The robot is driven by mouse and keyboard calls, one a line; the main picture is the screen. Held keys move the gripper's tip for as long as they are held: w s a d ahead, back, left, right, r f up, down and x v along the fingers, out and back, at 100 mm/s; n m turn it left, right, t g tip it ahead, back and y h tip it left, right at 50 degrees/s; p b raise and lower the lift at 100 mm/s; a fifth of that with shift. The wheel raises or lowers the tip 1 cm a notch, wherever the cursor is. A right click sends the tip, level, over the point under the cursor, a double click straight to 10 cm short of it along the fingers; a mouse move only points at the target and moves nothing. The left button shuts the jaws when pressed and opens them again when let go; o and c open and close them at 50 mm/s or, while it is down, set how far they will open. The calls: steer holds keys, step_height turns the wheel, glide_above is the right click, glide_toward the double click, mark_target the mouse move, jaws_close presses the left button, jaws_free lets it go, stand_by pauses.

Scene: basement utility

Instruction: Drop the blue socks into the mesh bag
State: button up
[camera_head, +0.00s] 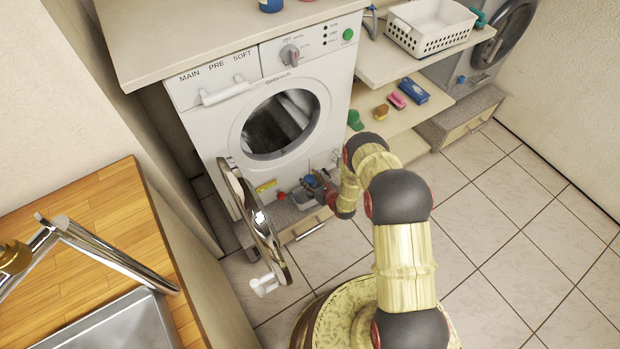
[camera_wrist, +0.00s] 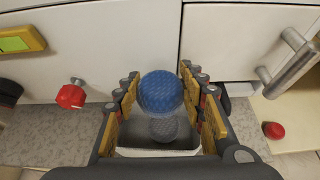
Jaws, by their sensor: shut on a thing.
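A rounded blue bundle (camera_wrist: 162,92), which looks like the balled blue socks, sits between the fingers of my gripper (camera_wrist: 160,76) in the wrist view. The fingers are shut on it from both sides. In the head view my gripper (camera_head: 318,186) is low in front of the washing machine, with a bit of blue (camera_head: 310,180) at its tip. Below the bundle in the wrist view is a pale-rimmed open container (camera_wrist: 150,153) with a grey rounded thing (camera_wrist: 164,128) in it. I cannot tell whether this is the mesh bag. My fingers hide part of its sides.
The washing machine's (camera_head: 262,75) round door (camera_head: 250,212) hangs open left of my gripper. A red knob (camera_wrist: 70,97) and a yellow item (camera_wrist: 22,40) show at left. A red item (camera_wrist: 273,130) lies at right. A white basket (camera_head: 430,28) stands on the shelf. The tiled floor at right is clear.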

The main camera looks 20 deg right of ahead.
steer(key=shift+f, duration=0.15)
steer(key=o, duration=1.2)
steer(key=shift+o, duration=0.2)
steer(key=v, duration=1.2)
